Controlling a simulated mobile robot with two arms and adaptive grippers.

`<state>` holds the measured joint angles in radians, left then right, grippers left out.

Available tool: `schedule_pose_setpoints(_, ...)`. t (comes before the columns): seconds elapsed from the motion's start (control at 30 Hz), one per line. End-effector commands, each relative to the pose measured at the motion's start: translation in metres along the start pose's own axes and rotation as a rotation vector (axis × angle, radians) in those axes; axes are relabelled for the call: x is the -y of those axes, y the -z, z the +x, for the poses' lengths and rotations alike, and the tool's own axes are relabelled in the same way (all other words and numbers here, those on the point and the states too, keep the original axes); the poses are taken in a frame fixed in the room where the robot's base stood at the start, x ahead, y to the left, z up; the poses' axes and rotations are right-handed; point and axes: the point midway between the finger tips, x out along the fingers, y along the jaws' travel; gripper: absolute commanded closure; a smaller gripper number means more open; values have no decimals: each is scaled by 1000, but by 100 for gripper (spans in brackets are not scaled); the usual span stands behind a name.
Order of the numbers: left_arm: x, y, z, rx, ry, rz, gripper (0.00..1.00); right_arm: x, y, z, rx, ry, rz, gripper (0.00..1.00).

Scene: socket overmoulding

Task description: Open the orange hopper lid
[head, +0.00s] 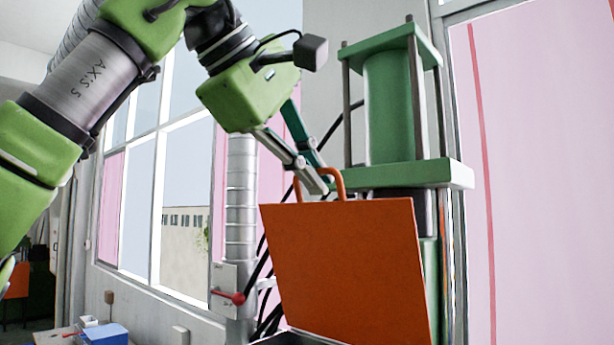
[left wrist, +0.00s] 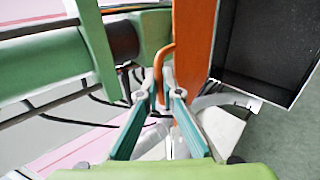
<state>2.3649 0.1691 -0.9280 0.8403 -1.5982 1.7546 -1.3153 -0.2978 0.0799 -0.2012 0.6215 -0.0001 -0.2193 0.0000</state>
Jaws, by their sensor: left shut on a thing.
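The orange hopper lid (head: 345,268) stands steeply raised, its broad face toward the head camera. In the left wrist view the lid (left wrist: 192,50) shows nearly edge-on. Its orange loop handle (head: 340,184) is at the top edge; it also shows in the left wrist view (left wrist: 159,68). My left gripper (head: 318,184) is shut on this handle, with its teal and grey fingers (left wrist: 160,97) at the loop. The hopper (left wrist: 265,42) is open beside the lid, its dark inside showing. My right gripper is not in view.
A green press (head: 395,110) with a column and plates stands close behind the lid. A ribbed grey pipe (head: 240,195) and a red-handled switch (head: 230,296) are left of the lid. A blue box (head: 104,334) sits at the lower left.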

Motion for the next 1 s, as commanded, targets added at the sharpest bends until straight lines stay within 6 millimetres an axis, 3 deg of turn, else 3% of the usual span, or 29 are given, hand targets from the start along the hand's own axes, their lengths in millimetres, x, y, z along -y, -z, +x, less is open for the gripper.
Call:
schedule_pose_setpoints(0.93, -10, 0, 5, 1, 57, -3, 100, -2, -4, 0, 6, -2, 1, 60)
schedule_pose_setpoints(1.0, -10, 0, 5, 1, 57, -3, 81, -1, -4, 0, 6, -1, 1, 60)
